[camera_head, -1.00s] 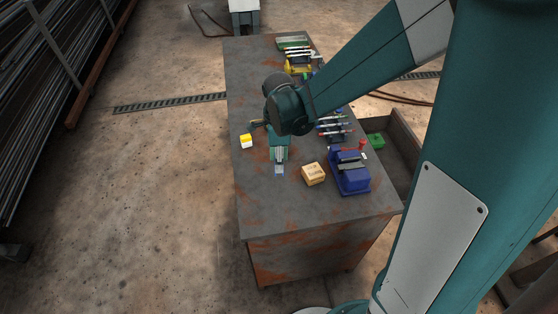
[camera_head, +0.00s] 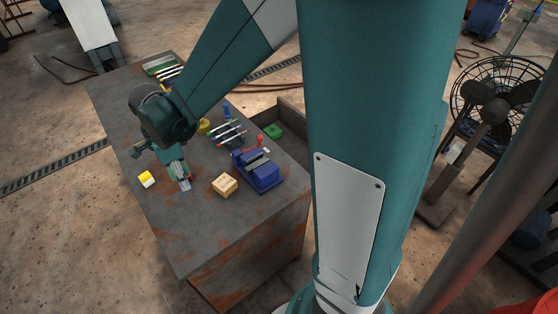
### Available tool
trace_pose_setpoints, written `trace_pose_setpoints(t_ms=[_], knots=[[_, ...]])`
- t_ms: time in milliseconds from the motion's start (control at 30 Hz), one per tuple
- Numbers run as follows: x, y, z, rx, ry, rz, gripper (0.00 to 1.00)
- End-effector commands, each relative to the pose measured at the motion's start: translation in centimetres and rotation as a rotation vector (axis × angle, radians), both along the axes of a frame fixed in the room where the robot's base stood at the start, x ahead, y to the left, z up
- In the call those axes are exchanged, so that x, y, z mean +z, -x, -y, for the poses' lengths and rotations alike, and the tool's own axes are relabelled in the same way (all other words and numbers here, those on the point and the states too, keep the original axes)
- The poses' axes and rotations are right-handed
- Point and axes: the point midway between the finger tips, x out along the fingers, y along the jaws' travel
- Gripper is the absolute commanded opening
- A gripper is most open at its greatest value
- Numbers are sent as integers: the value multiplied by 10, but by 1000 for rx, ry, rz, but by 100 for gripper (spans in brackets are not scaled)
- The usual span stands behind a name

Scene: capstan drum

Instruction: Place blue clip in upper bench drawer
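My gripper (camera_head: 184,184) points down over the near left part of the bench top. A small pale bluish patch shows at its tips. I cannot tell whether that is the blue clip or the fingers themselves, nor whether the fingers are open or shut. No blue clip can be made out for sure elsewhere. An open drawer (camera_head: 293,115) sticks out from the bench's right side. A green block (camera_head: 273,130) lies in it. My arm column hides part of the drawer's right side.
On the rusty bench (camera_head: 200,242) stand a blue vise (camera_head: 262,176), a wooden block (camera_head: 224,184), a yellow-and-white block (camera_head: 147,179) and a rack of tools (camera_head: 230,136). A small blue object (camera_head: 227,108) stands farther back. The bench's front left top is clear. A fan (camera_head: 490,108) stands far right.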

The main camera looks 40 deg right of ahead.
Motion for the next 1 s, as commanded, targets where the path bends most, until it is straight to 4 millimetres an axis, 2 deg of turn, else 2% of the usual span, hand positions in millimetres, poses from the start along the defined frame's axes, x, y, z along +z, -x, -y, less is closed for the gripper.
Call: trace_pose_setpoints(t_ms=[33, 267, 467, 1000], knots=[[6, 1, 0, 0, 0, 0, 18], [2, -20, 26, -59, 0, 0, 18], [2, -40, 58, -128, 0, 0, 18], [1, -97, 186, -366, 0, 0, 18]])
